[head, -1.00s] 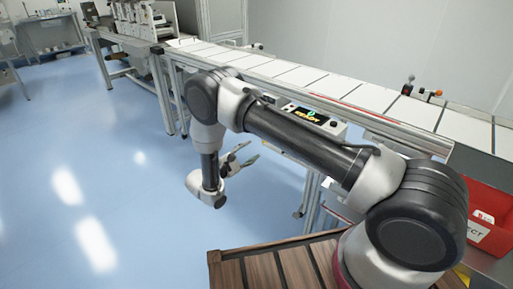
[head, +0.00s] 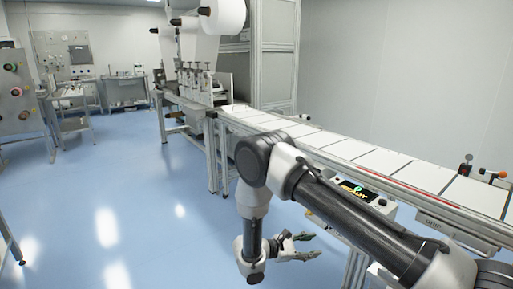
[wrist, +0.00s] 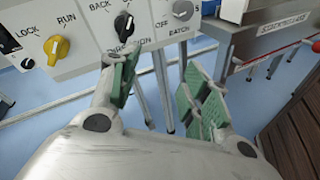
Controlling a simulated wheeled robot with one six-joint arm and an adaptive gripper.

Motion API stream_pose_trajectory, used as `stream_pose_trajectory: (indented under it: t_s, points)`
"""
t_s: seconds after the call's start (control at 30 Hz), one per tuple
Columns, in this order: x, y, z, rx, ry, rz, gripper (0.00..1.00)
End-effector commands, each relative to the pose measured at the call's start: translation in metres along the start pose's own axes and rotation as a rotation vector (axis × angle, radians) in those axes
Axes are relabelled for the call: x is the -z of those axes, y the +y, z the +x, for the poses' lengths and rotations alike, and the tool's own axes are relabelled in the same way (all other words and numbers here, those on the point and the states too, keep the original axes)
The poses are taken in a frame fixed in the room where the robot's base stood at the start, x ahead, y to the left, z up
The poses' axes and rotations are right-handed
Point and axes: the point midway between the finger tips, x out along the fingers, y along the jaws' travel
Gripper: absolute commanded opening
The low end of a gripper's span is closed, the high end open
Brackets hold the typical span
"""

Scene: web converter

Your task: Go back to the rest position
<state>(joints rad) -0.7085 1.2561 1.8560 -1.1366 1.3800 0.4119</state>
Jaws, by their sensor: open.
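My gripper (head: 306,246) hangs in front of the conveyor, low beside its frame, with its fingers pointing right in the head view. In the wrist view my gripper (wrist: 160,88) has its green-padded fingers spread apart with nothing between them. Beyond the fingertips is a control panel (wrist: 75,35) with a yellow RUN/LOCK knob (wrist: 57,47), a black DIRECTION knob (wrist: 124,25) and a BATCH knob (wrist: 183,9). The fingers overlap the panel's lower edge in this view; I cannot tell the exact gap.
The conveyor (head: 350,152) carries white sheets and runs from the converter machine (head: 200,85) to the right. Blue floor (head: 120,200) is clear to the left. A brown slatted surface (wrist: 300,120) lies right in the wrist view.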

Motion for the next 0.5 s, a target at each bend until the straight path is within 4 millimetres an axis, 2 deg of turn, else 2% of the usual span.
stream_pose_trajectory:
  t_s: [0.03, 0.27, 0.5]
  points:
    - [-0.019, -0.002, 0.002, 0.068, 0.008, 0.003, 0.47]
    - [-0.105, -0.018, 0.009, 0.39, 0.08, 0.058, 0.47]
    - [-0.205, -0.035, 0.007, 0.719, 0.229, 0.225, 0.47]
